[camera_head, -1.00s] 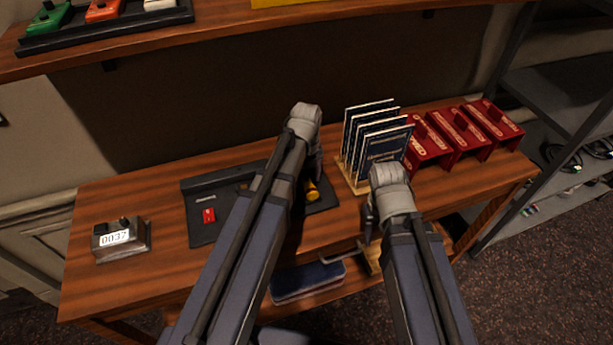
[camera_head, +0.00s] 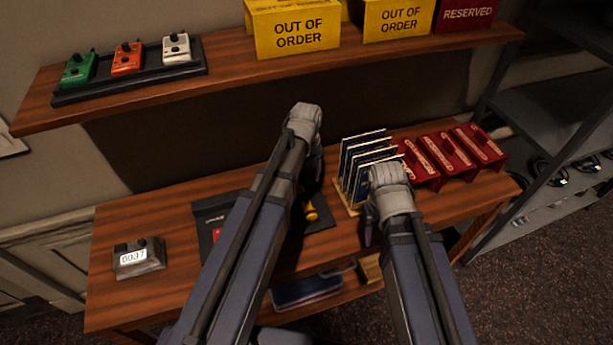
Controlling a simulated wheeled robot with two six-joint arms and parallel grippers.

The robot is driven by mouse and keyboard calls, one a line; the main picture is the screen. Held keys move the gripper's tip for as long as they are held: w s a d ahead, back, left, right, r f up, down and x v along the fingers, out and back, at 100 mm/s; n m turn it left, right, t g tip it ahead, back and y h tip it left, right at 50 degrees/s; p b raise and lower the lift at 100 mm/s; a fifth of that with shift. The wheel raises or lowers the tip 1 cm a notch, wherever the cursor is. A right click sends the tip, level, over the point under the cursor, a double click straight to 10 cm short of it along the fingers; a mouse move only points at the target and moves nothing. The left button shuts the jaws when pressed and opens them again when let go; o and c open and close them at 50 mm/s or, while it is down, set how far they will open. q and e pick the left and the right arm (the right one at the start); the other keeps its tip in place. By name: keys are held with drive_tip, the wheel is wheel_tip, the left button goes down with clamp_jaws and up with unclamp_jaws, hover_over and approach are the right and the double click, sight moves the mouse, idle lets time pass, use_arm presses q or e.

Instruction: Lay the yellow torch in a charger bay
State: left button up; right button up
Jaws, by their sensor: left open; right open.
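A small yellow torch (camera_head: 311,211), partly hidden, shows beside my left arm on the black tray (camera_head: 318,225) on the desk. My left gripper (camera_head: 317,170) is open above the desk, just behind the torch in the picture; its fingers are mostly hidden by its own wrist. My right gripper (camera_head: 369,228) is open, over the desk in front of the upright cards, with nothing visible in it. My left arm covers much of the tray. I cannot make out a charger bay in this view.
A card rack (camera_head: 352,208) and several red RESERVED signs (camera_head: 452,155) stand at the desk's right. A grey box reading 0037 (camera_head: 140,262) sits at left. The shelf above holds pedals (camera_head: 126,62) and yellow OUT OF ORDER signs (camera_head: 293,30).

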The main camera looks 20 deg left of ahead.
use_arm(q)
drive_tip(key=s+d+n, duration=0.5)
drive_tip(key=s+n, duration=0.2)
drive_tip(key=n, duration=0.5)
drive_tip(key=s+d+n+y, duration=0.1)
drive_tip(key=s+d+n, duration=0.4)
drive_tip(key=n, duration=0.8)
drive_tip(key=shift+s+d, duration=0.25)
drive_tip(key=shift+s, duration=0.9)
